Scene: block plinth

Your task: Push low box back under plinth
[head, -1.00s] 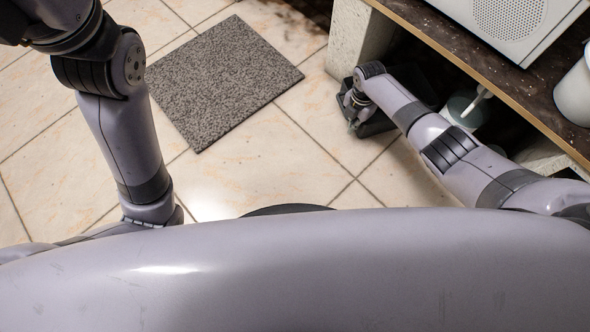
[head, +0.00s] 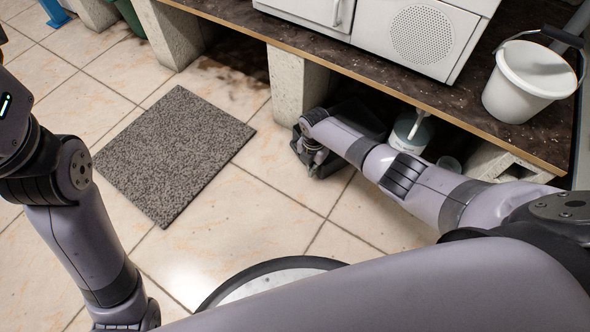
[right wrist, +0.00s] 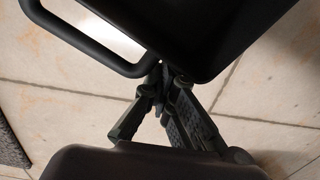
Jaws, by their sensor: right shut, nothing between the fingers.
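The low box (head: 331,166) is dark grey or black and sits on the tiles at the plinth's edge, partly under the worktop (head: 330,66). My right forearm hides much of it in the head view. In the right wrist view the box (right wrist: 225,35) fills the top, with a dark bar handle (right wrist: 90,45) at its left. My right gripper (head: 318,160) is low at the box's near side. In the right wrist view its fingers (right wrist: 163,75) are together and empty, at the box's edge beside the handle; whether they touch cannot be told. My left gripper is out of view.
Pale block supports (head: 297,88) hold the worktop. A white bottle-like thing (head: 409,133) stands under it, right of the box. A white bucket (head: 528,82) and a white appliance (head: 400,35) stand on top. A grey mat (head: 175,155) lies on open tiles at left.

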